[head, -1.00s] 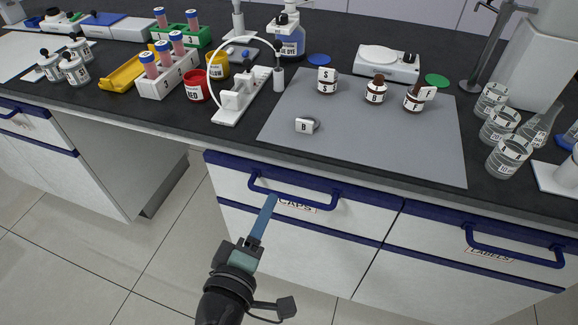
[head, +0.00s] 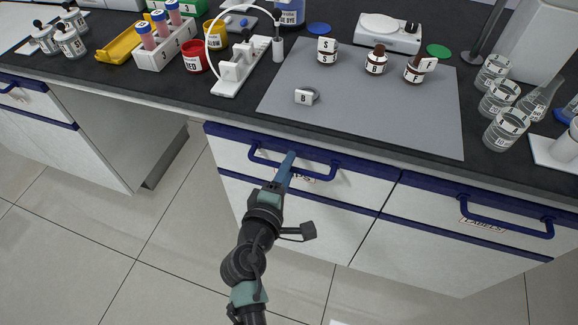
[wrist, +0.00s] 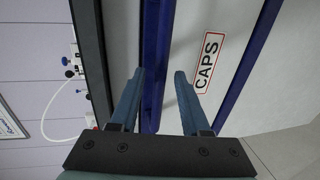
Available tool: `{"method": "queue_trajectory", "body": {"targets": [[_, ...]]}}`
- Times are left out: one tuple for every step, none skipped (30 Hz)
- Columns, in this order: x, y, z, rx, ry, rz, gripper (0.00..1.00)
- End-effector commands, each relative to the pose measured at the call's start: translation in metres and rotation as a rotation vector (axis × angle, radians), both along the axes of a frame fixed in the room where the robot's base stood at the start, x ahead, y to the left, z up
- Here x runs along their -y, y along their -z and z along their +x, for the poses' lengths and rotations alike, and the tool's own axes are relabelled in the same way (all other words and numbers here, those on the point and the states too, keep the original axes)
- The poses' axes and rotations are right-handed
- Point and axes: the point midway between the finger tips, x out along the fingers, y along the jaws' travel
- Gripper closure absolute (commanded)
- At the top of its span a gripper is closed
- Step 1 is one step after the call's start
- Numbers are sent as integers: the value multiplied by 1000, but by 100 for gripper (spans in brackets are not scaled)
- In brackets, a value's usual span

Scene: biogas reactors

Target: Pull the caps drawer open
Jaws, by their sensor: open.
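The caps drawer (head: 228,151) is the white-fronted drawer with a blue top band, below the counter in the head view. It looks shut. Its blue bar handle (head: 262,159) runs across the front, above a partly hidden label. The CAPS label (wrist: 208,62) reads clearly in the wrist view. I cannot tell whether the fingers touch the bar.
The labels drawer (head: 425,195) is to the right, with a similar blue handle (head: 505,222). The dark counter (head: 200,105) above holds a grey mat (head: 380,125) with bottles, and glass beakers (head: 506,128). The floor (head: 180,240) in front is clear.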

Motion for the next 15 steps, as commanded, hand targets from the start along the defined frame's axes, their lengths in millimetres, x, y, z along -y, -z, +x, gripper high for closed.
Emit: {"method": "queue_trajectory", "body": {"targets": [[2, 1, 4, 0, 2, 1, 53], [2, 1, 5, 0, 2, 1, 53], [3, 1, 7, 0, 2, 1, 53], [3, 2, 8, 0, 1, 1, 53], [3, 2, 8, 0, 1, 1, 53], [3, 2, 9, 0, 1, 1, 53], [3, 2, 9, 0, 1, 1, 53], [3, 2, 9, 0, 1, 1, 53], [3, 2, 9, 0, 1, 1, 53], [3, 2, 9, 0, 1, 1, 53], [3, 2, 9, 0, 1, 1, 53], [3, 2, 9, 0, 1, 1, 53], [3, 2, 9, 0, 1, 1, 57], [3, 2, 9, 0, 1, 1, 62], [3, 2, 8, 0, 1, 1, 70]]}}
